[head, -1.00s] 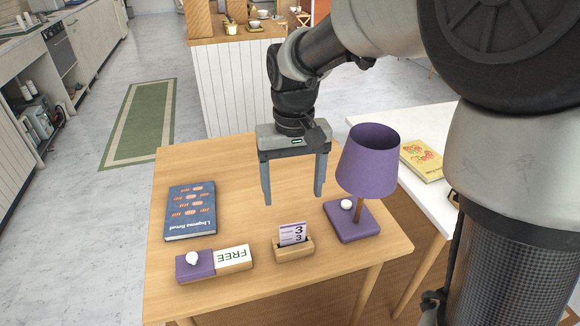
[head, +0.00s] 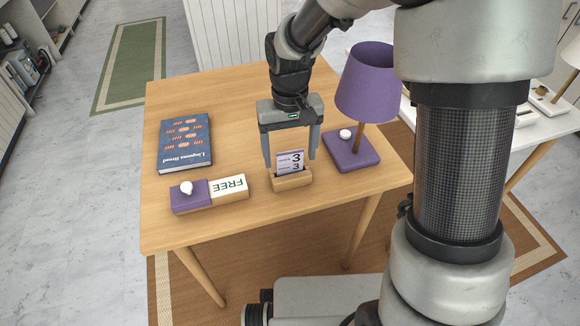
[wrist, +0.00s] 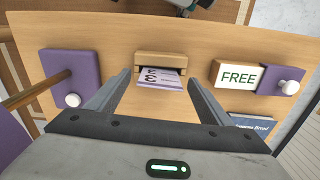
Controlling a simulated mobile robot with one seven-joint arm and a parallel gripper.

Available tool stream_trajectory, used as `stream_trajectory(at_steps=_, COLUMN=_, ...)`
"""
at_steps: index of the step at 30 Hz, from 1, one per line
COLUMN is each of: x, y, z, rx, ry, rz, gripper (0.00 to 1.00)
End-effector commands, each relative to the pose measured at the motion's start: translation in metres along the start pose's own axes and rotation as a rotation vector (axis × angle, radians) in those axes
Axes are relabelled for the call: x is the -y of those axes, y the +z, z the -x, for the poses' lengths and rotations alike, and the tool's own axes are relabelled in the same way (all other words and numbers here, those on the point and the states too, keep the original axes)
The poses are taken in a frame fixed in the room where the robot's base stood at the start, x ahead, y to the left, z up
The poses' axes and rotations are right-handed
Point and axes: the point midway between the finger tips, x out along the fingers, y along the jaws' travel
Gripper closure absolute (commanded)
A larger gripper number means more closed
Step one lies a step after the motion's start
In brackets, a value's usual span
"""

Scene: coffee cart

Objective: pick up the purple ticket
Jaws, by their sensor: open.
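In the wrist view the ticket (wrist: 161,77) shows between and beyond the fingertips (wrist: 160,82). I cannot tell whether a finger touches it.
A purple lamp (head: 366,85) on a purple base stands close on the right. A FREE sign block (head: 229,187) with a purple part and white knob lies left. A blue book (head: 186,143) lies behind it. The table's (head: 235,110) back left is clear.

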Motion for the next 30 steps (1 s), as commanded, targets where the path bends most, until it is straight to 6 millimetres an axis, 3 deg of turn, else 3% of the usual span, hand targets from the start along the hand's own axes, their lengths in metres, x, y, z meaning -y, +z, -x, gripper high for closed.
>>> stream_trajectory(at_steps=3, x=0.0, y=0.002, z=-0.018, rx=0.003, ry=0.0, rz=0.0, gripper=0.27)
stream_trajectory(at_steps=10, x=0.0, y=0.001, z=-0.018, rx=0.0, ry=0.0, rz=0.0, gripper=0.27)
stream_trajectory(at_steps=18, x=0.0, y=0.001, z=-0.018, rx=0.0, ry=0.0, rz=0.0, gripper=0.7)
stream_trajectory(at_steps=26, x=0.0, y=0.001, z=-0.016, rx=0.0, ry=0.0, rz=0.0, gripper=0.7)
stream_trajectory(at_steps=30, x=0.0, y=0.0, z=0.002, rx=-0.004, ry=0.0, rz=0.0, gripper=0.7)
